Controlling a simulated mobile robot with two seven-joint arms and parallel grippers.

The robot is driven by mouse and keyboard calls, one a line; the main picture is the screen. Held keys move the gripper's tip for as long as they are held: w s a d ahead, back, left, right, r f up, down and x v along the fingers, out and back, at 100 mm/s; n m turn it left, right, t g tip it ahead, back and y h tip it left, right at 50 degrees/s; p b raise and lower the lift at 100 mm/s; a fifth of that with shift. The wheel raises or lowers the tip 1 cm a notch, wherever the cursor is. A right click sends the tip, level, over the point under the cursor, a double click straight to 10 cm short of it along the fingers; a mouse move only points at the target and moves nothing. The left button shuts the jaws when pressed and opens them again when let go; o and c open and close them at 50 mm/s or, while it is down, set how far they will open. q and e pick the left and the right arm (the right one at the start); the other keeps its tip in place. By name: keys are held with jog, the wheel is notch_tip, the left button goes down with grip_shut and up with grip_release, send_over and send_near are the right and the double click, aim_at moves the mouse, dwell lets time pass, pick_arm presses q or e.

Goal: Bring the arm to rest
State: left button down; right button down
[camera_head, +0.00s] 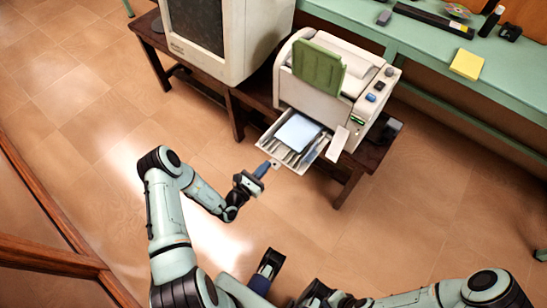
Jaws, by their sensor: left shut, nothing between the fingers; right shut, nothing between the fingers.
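My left arm (163,215) comes in from the left and bends at its elbow toward the middle of the view. My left gripper (271,164) is shut and empty, with its tip close to the front corner of the printer's pulled-out tray (270,143). I cannot tell whether it touches the tray. My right arm (420,298) comes in from the bottom right and lies low along the lower edge. My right gripper (271,258) is shut and empty, near the bottom middle over the floor.
A white printer (320,100) with a green panel (318,68) stands on a dark wooden table (236,115), beside a large beige monitor (215,40). A green counter (430,45) runs along the top right. A wood-framed panel (45,205) is at lower left. The tiled floor between is clear.

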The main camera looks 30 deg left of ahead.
pick_arm(q)
jog(key=s, duration=0.4)
jog(key=shift+s+a, duration=0.1)
jog(key=shift+a, duration=0.05)
jog(key=s+d+r+m+g+h+p, duration=0.1)
jog(key=s+d+m+g+h, duration=0.35)
jog(key=d, duration=0.35)
jog(key=s+d+r+m+g+h+p, duration=0.1)
jog(key=s+d+m+g+h+p, duration=0.1)
jog(key=s+d+m+g+h, duration=0.4)
jog(key=s+d+m+g+h+p, duration=0.1)
jog(key=s+d+m+g+h, duration=0.15)
jog(key=d, duration=0.65)
jog(key=s+a+m+g+y+p, duration=0.1)
jog(key=s+m+g+y+p, duration=0.3)
jog(key=s+m+g, duration=0.75)
jog(key=w+a+m+t+y, duration=0.1)
jog(key=m+y, duration=0.1)
jog(key=w+a+m+t+y+p, duration=0.1)
jog(key=a+m+t+y, duration=0.1)
jog(key=w+a+m+t+y+p, duration=0.1)
jog(key=m+t+y, duration=0.1)
jog(key=y, duration=0.1)
jog(key=shift+w+a+f+m+t, duration=0.2)
jog(key=shift+w+a+m+t, duration=0.05)
jog(key=shift+w+a, duration=0.1)
